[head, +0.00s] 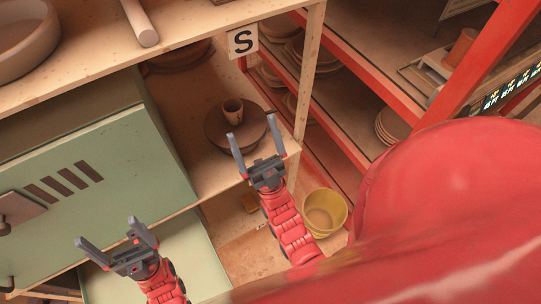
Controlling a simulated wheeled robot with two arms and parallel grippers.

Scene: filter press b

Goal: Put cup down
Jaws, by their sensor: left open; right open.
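A small brown cup (232,110) stands upright on a round dark turntable-like disc (216,131) on the wooden shelf. My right gripper (254,142) is open, with its fingers spread in front of the disc and just below the cup in the picture. Nothing shows between its fingers, and the cup looks apart from them. My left gripper (115,239) is open and empty at the lower left, in front of the green cabinet.
A green cabinet (120,150) with dark slots fills the left. A yellow bucket (325,209) stands on the floor beside my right arm. Red-framed shelves (350,70) with stacked plates (392,126) stand at the right. An "S" sign (243,41) hangs above the cup's shelf.

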